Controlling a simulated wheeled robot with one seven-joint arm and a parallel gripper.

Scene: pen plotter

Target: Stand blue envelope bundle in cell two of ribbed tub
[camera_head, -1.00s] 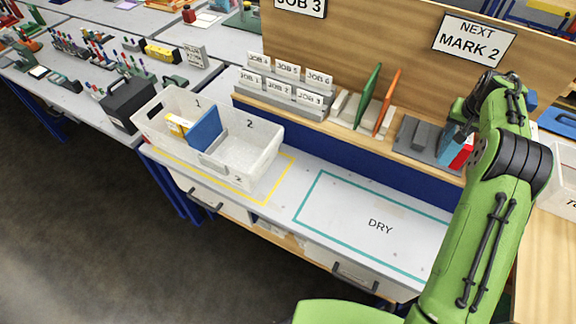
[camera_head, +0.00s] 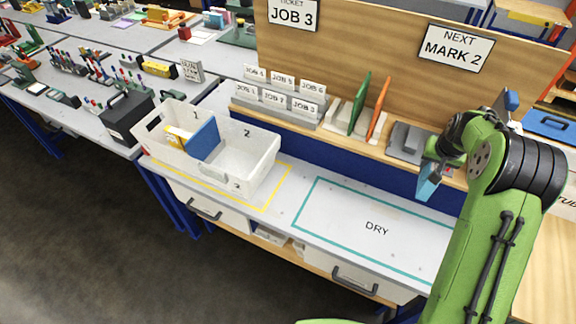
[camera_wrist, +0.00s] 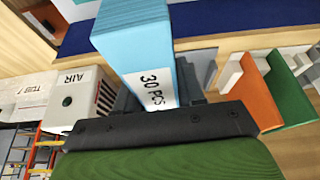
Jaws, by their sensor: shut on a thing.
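The blue envelope bundle (camera_head: 428,181) is light blue, and in the wrist view (camera_wrist: 133,40) it shows a white band reading "30 PCS". My gripper (camera_head: 438,160) is shut on it and holds it at the front edge of the wooden shelf, right of the tub. The white ribbed tub (camera_head: 262,160) stands at the left of the bench, with cells marked 1 and 2. A blue divider (camera_head: 203,138) stands between the cells, and a yellow-and-white item (camera_head: 176,137) lies in cell one. Cell two, at the right, looks empty.
Green (camera_head: 359,104) and orange (camera_head: 378,108) upright panels stand on the shelf beside job cards (camera_head: 283,92). A grey holder (camera_head: 408,140) sits near my gripper. The bench area marked DRY (camera_head: 376,228) is clear.

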